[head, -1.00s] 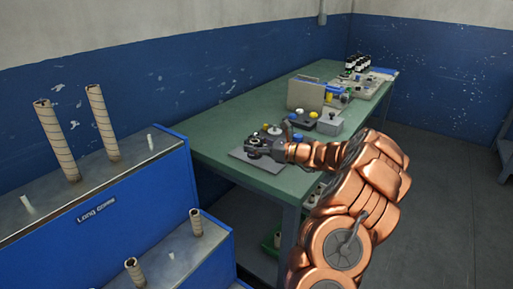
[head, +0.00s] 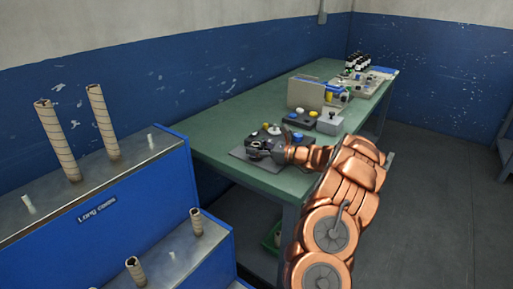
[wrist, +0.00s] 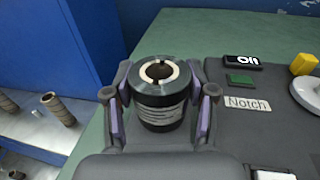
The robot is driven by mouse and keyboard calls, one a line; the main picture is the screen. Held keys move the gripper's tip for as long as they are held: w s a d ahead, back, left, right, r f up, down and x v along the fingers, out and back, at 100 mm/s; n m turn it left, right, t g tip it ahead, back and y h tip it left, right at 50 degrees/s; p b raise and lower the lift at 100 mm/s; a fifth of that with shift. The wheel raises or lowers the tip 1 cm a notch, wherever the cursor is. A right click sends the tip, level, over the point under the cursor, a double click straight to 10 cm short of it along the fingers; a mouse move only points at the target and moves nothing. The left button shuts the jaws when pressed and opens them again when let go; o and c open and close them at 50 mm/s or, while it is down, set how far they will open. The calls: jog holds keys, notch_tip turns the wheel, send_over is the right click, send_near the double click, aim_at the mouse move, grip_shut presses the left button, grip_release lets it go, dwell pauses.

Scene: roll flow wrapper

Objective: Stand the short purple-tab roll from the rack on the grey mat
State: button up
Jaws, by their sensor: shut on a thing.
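My gripper (wrist: 160,107) is shut on a short dark roll (wrist: 160,118) with a pale core ring. Its fingers, with purplish inner faces, press on both sides of the roll. The roll looks upright, and no purple tab can be made out on it. The grey mat (wrist: 275,128) lies at the right in the wrist view and at the near end of the green bench in the head view (head: 239,153). In the head view my gripper (head: 256,148) is over the mat and largely hides the roll. I cannot tell whether the roll's base touches the mat.
The blue rack (head: 150,208) with pale cores (head: 57,140) stands at the left. A "Notch" label (wrist: 247,103), a black block (wrist: 242,61) and a yellow piece (wrist: 304,64) are right of the roll. A grey box (head: 330,122) stands farther along the bench (head: 215,143).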

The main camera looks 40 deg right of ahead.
jog(key=o, duration=1.3)
jog(key=shift+f, duration=0.1)
jog(key=shift+c, duration=0.2)
jog(key=shift+s+d, duration=0.15)
jog(key=shift+s, duration=0.05)
jog(key=v, duration=1.1)
jog(key=shift+s+d, duration=0.15)
jog(key=shift+s, duration=0.1)
